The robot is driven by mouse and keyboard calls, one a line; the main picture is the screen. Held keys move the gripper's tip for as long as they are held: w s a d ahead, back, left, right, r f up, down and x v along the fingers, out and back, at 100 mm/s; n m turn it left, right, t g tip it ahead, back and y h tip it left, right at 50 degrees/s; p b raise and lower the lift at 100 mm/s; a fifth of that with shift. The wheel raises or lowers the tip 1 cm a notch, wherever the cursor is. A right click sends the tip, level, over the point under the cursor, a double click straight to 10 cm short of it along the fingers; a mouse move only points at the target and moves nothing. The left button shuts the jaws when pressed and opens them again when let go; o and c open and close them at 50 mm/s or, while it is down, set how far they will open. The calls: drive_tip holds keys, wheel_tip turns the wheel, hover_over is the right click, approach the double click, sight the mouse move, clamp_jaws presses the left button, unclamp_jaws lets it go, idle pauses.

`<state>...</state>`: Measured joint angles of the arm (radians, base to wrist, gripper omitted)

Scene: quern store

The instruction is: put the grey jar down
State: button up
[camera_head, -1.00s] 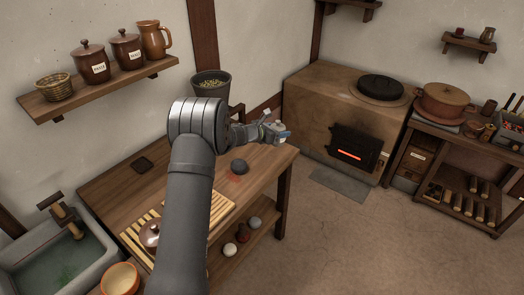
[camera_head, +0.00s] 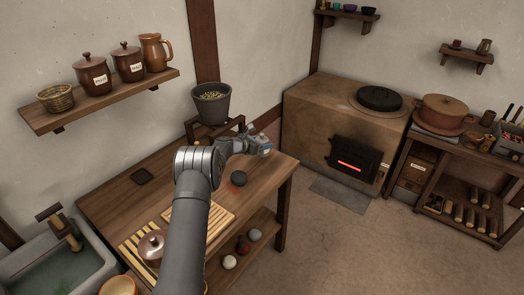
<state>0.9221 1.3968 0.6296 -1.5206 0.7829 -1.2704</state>
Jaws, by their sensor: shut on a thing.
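My gripper (camera_head: 262,146) is at the end of my arm, above the back right part of the wooden table (camera_head: 130,196). It is shut on a small, pale grey thing, which I take to be the grey jar (camera_head: 265,142). The jaws and wrist hide much of it, so its shape and tilt are hard to tell. It appears held above the tabletop, but the gap is unclear. A dark round thing (camera_head: 239,178) sits on the table below and left of the gripper, beside a faint reddish patch.
A dark grey pot (camera_head: 211,108) with grain stands behind the gripper by a dark wooden rack (camera_head: 237,124). A slatted board (camera_head: 212,217) and brown lidded pot (camera_head: 151,246) are at the front. A stove (camera_head: 315,120) stands right, beyond a floor gap. The table's left part is mostly clear.

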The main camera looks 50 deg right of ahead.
drive_tip(key=shift+f, duration=1.95)
drive_tip(key=shift+f, duration=0.1)
drive_tip(key=o, duration=1.3)
drive_tip(key=shift+f, duration=0.1)
drive_tip(key=shift+o, duration=0.2)
drive_tip(key=shift+r, duration=0.2)
drive_tip(key=shift+w+a+r, duration=0.1)
drive_tip(key=shift+a, duration=0.2)
drive_tip(key=v, duration=1.1)
drive_tip(key=shift+a, duration=0.15)
